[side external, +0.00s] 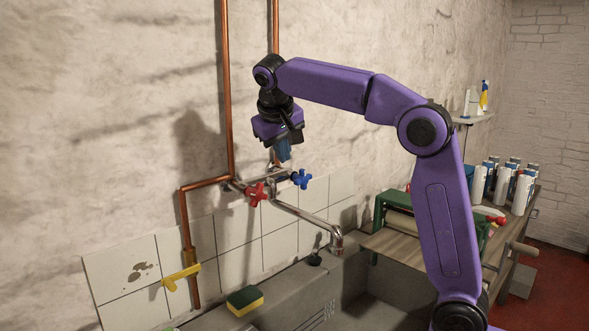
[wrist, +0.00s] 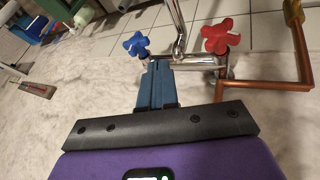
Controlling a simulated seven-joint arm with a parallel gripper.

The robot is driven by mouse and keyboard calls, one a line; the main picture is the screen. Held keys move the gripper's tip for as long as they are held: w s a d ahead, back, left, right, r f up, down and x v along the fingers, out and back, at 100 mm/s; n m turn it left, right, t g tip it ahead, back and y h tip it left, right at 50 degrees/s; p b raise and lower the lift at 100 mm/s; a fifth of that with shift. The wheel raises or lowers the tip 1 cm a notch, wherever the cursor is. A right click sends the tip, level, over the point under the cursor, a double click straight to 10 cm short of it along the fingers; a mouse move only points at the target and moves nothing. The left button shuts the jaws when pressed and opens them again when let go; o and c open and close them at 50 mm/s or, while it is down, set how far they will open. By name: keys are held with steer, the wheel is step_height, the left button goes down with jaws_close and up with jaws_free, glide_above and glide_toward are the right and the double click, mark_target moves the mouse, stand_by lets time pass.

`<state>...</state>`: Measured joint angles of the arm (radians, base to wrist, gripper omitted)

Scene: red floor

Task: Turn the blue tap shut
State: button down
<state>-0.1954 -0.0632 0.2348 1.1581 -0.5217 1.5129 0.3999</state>
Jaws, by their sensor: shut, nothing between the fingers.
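The blue tap (side external: 301,179) is a cross-shaped handle on the right end of the wall faucet. A matching red tap (side external: 255,194) sits on the left end. My gripper (side external: 283,151) is shut and empty, pointing down close above the faucet, a little up and left of the blue tap. In the wrist view the blue tap (wrist: 136,44) lies just beyond and slightly left of my blue fingertips (wrist: 157,64). The red tap (wrist: 220,36) is to the right there. I cannot tell whether the fingers touch the blue tap.
A chrome spout (side external: 310,219) reaches out from the faucet over the grey sink (side external: 290,295). Copper pipes (side external: 226,90) run up the wall behind. A yellow valve handle (side external: 181,277) is at lower left, with a sponge (side external: 245,300) on the sink edge.

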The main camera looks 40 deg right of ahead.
mark_target(296, 179)
steer(key=shift+n+t+h, duration=0.3)
steer(key=shift+t+h, duration=0.1)
steer(key=shift+h, duration=0.1)
steer(key=x, duration=0.4)
steer(key=a+x, duration=0.1)
steer(key=x, duration=0.3)
steer(key=shift+w+d+f, duration=0.1)
steer(key=shift+w+f, duration=0.15)
steer(key=shift+f, duration=0.15)
steer(key=d, duration=0.4)
steer(key=shift+r, duration=0.25)
